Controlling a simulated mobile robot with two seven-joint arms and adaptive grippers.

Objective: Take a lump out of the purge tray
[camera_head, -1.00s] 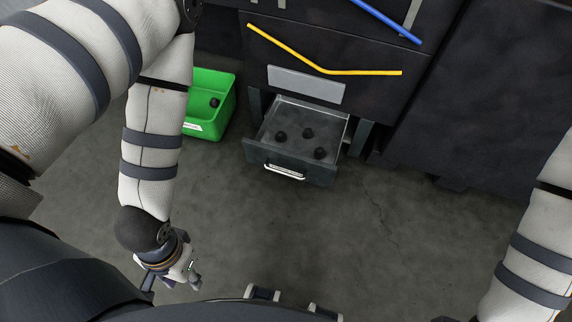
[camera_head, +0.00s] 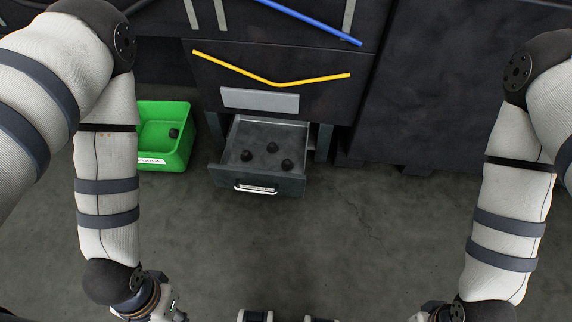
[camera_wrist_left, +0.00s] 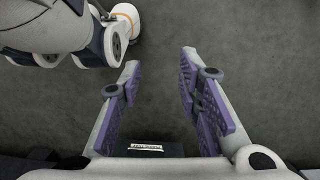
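The purge tray (camera_head: 212,172) is a dark drawer pulled out at the foot of the machine, with a labelled pale handle (camera_head: 256,189) on its front. Three black lumps lie apart inside it: a left lump (camera_head: 246,155), a back lump (camera_head: 272,147) and a right lump (camera_head: 287,164). My left gripper (camera_wrist_left: 160,70) is open and empty in the left wrist view, its purple-padded fingers apart over bare floor. In the head view it is low at the left, nearer than the tray. My right gripper is mostly cut off at the bottom edge, its fingers unclear.
A green bin (camera_head: 150,161) with one black lump (camera_head: 174,133) stands on the floor left of the tray. Above the tray are a grey plate (camera_head: 260,99), a yellow bent strip (camera_head: 274,84) and a blue bar (camera_head: 318,25). The floor in front is clear.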

